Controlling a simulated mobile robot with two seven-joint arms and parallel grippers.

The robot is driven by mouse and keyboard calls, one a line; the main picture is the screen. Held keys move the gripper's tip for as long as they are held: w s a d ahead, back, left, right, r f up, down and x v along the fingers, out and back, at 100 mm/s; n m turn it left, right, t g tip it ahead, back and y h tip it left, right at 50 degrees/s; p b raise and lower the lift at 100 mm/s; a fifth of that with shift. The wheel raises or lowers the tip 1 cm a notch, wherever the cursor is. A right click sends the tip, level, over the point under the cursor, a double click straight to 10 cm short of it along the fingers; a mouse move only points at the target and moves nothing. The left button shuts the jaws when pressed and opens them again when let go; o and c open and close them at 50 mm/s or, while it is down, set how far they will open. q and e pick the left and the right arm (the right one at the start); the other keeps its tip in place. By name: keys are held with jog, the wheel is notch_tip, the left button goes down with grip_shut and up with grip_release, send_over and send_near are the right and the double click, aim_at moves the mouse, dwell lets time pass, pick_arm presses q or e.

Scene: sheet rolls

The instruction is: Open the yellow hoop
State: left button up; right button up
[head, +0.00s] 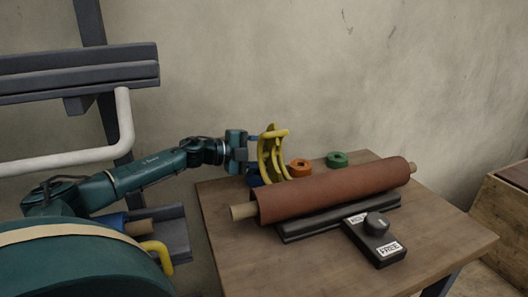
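A yellow hoop (264,158), made of curved bands with a short bar across its top, stands upright in the head view. It is by the back left of the table, behind the near end of the brown roll. Its lower part is partly hidden, and I cannot tell whether it is open or closed. My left gripper (253,149) is at the hoop's left side, very close to it or touching. Its fingertips are small and partly hidden, so I cannot tell whether they hold the hoop. My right gripper is not in view.
A brown roll (330,190) on a wooden core lies on a dark cradle (343,218) on the table (300,265). A knobbed control box (378,250) stands in front. Orange (300,168) and green (337,160) rings lie behind. A white bar (65,160) rises at left.

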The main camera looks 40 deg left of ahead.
pick_arm(q)
jog(key=shift+c, duration=0.4)
grip_shut()
